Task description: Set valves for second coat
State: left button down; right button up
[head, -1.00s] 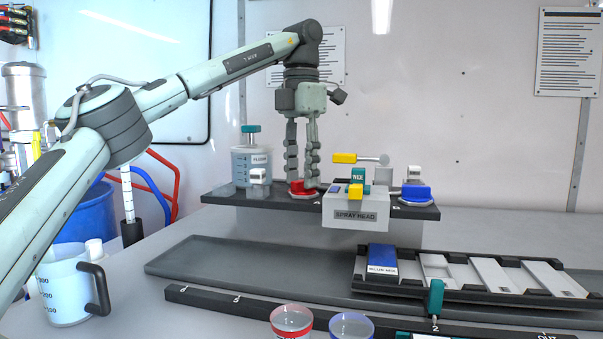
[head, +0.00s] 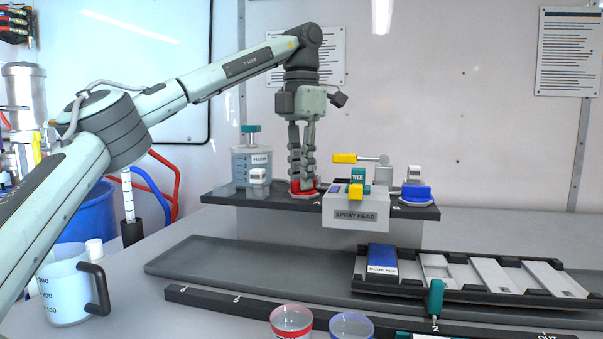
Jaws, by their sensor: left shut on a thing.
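My left gripper (head: 303,187) points straight down over the red valve (head: 305,195) on the black shelf. Its fingers are shut on the red valve's upper part, which they mostly hide. The blue valve (head: 416,194) sits at the shelf's right end, with a white labelled block just behind it. Between them is the grey spray head (head: 356,212), with a teal block marked WIDE (head: 358,175), a small yellow piece (head: 356,190) and a yellow-ended lever (head: 345,158) on or just behind it. My right gripper is not in view.
A labelled clear container with a teal top (head: 251,165) stands at the shelf's left end. In front lie a long grey tray (head: 220,262) and a black rack (head: 470,294) holding a blue card (head: 382,258). Red (head: 291,321) and blue (head: 351,326) rimmed cups and a measuring jug (head: 65,290) stand nearer.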

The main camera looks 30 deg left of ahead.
pick_arm(q)
jog(key=m, duration=0.5)
jog(key=shift+w+a+m, duration=0.1)
jog(key=shift+m, duration=0.3)
jog(key=shift+w+m, duration=0.1)
jog(key=shift+m, duration=2.1)
jog(key=c, duration=1.5)
grip_release()
jog(key=shift+r, duration=3.8)
